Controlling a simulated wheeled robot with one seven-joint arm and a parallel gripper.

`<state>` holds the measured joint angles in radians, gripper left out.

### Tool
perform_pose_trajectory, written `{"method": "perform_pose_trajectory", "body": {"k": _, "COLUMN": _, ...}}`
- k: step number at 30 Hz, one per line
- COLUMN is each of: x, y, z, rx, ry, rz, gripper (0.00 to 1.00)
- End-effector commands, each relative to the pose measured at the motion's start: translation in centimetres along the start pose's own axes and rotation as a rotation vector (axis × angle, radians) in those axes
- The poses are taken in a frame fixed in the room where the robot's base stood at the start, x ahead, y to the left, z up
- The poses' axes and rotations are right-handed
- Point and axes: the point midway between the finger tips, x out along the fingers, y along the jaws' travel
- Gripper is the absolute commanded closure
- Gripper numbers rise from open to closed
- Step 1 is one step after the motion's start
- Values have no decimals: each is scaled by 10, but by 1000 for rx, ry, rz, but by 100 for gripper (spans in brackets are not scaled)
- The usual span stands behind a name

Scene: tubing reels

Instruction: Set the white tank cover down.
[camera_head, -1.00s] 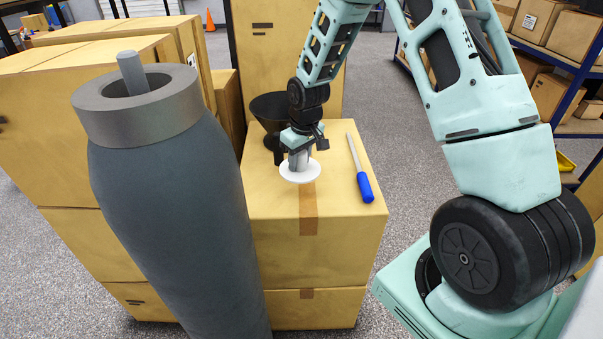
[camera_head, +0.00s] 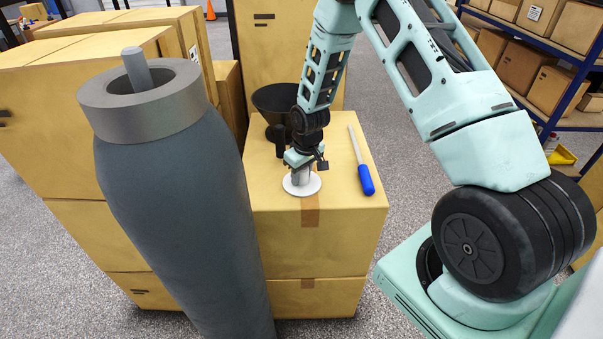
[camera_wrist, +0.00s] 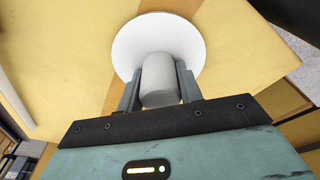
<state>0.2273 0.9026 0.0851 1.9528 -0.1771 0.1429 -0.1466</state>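The white tank cover (camera_head: 302,184) is a round white disc with a grey cylindrical knob. It is at the top of a cardboard box (camera_head: 345,235), near the box's front edge. In the head view it looks level and at or very near the box top; I cannot tell for sure that it touches. My gripper (camera_head: 302,174) is above the disc, shut on the knob. The wrist view shows the two fingers (camera_wrist: 158,88) on either side of the knob, with the cover's white disc (camera_wrist: 158,40) beyond them.
A blue-handled tool (camera_head: 366,180) lies on the box top right of the cover. A black funnel-like vessel (camera_head: 277,102) stands behind. A tall dark grey tank (camera_head: 180,210) with an open grey collar stands at left. Box top is bare between cover and tool.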

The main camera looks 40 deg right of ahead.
Motion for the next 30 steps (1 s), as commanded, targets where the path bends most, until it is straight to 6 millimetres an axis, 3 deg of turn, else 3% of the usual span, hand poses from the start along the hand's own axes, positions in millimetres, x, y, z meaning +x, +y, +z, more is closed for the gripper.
{"method": "perform_pose_trajectory", "body": {"k": 1, "x": 0, "y": 0, "z": 0, "rx": 0, "ry": 0, "rz": 0, "gripper": 53}}
{"method": "perform_pose_trajectory", "body": {"k": 3, "x": 0, "y": 0, "z": 0, "rx": 0, "ry": 0, "rz": 0, "gripper": 42}}
{"method": "perform_pose_trajectory", "body": {"k": 11, "x": -1, "y": 0, "z": 0, "rx": 0, "ry": 0, "rz": 0, "gripper": 42}}
{"method": "perform_pose_trajectory", "body": {"k": 16, "x": -12, "y": 0, "z": -1, "rx": 0, "ry": 2, "rz": 0, "gripper": 42}}
{"method": "perform_pose_trajectory", "body": {"k": 30, "x": -97, "y": 1, "z": -1, "rx": 1, "ry": 4, "rz": 2, "gripper": 42}}
